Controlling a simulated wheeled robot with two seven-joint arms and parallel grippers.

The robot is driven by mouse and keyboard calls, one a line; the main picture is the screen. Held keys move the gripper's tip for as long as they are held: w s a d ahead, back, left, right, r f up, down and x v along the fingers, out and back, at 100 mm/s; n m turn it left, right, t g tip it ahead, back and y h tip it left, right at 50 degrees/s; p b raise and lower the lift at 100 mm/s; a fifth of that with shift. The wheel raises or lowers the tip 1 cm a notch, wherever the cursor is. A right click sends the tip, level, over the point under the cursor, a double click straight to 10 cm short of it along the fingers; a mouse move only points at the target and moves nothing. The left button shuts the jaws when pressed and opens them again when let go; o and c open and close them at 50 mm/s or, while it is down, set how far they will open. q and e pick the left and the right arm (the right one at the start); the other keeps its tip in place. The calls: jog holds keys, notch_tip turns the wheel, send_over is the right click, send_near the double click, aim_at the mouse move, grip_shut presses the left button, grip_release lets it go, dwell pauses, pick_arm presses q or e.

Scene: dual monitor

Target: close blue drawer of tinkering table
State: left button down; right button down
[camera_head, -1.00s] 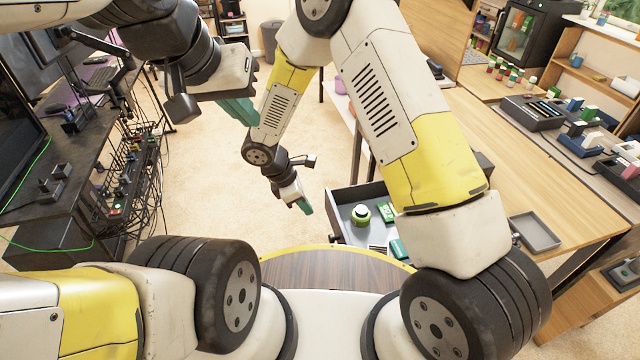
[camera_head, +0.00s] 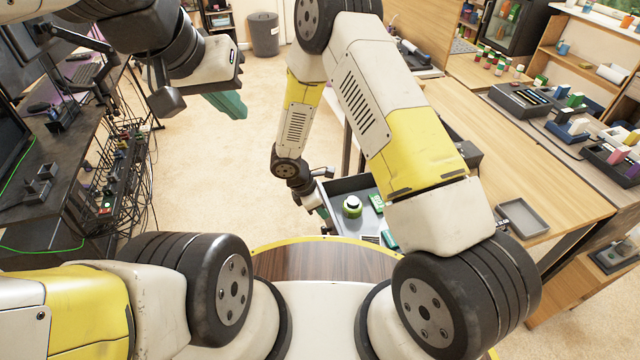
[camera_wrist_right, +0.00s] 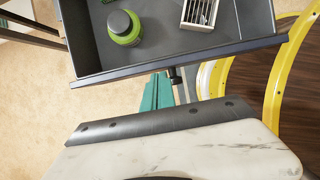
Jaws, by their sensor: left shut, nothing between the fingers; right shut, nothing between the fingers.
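The drawer (camera_head: 348,184) stands pulled out from under the wooden tinkering table (camera_head: 515,160). My left gripper (camera_head: 232,107) is shut and empty, high over the floor, away from the drawer.
A black desk with cables (camera_head: 120,165) stands on the left. A grey tray (camera_head: 523,217) lies on the tabletop, and several bins line the right side. A grey trash can (camera_head: 263,34) stands at the back. Open floor lies between desk and table.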

jog(key=w+d, duration=0.3)
jog(key=d, duration=0.9)
jog(key=w+d, duration=0.4)
jog(key=d, duration=0.7)
jog(key=shift+w+d, duration=0.3)
jog(key=shift+d, duration=0.05)
